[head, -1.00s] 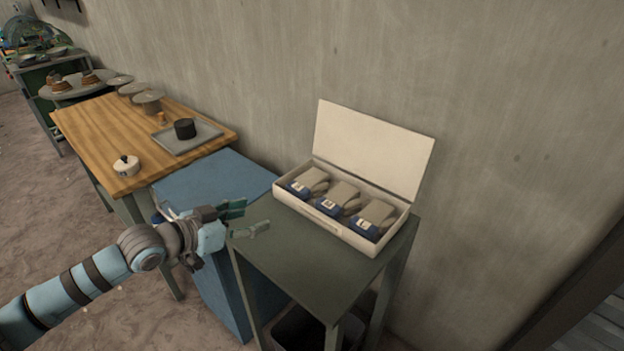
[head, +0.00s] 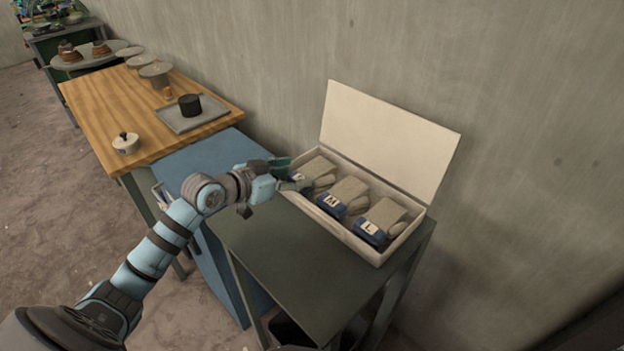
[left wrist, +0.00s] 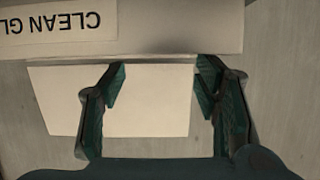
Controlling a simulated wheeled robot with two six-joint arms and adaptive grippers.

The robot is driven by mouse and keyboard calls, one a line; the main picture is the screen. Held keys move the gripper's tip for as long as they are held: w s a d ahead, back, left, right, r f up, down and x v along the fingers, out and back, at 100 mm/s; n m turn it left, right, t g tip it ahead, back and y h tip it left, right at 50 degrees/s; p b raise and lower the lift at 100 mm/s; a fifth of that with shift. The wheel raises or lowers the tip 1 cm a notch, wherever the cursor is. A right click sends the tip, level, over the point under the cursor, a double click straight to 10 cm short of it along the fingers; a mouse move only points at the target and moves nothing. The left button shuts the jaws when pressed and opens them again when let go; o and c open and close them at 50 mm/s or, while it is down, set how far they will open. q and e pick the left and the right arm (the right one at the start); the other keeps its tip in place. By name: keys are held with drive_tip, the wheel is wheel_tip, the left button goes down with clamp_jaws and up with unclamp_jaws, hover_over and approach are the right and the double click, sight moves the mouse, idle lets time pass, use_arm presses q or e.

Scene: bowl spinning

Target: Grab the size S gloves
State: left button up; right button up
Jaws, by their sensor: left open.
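An open cream box (head: 352,238) holds three grey gloves with blue cuffs in a row. The left glove (head: 318,169) has its label mostly hidden by my gripper. The middle glove (head: 350,192) is labelled M and the right glove (head: 385,214) is labelled L. My left gripper (head: 291,175) is open at the box's left end, close to the left glove; I cannot tell whether it touches. In the left wrist view the gripper (left wrist: 162,78) has its fingers apart with nothing seen held between them. No glove shows clearly there. My right gripper is not in view.
The box stands on a dark green table (head: 290,258) against the wall, its lid (head: 390,135) raised at the back. A blue cabinet (head: 205,155) and a wooden table (head: 100,105) with a tray (head: 192,118) stand to the left. The green table's front is clear.

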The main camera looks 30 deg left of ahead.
sight(311, 171)
use_arm(q)
drive_tip(key=b+x, duration=0.1)
drive_tip(key=x, duration=0.6)
drive_tip(key=shift+w+f, duration=0.1)
drive_tip(key=shift+w, duration=0.1)
drive_tip(key=c, duration=0.9)
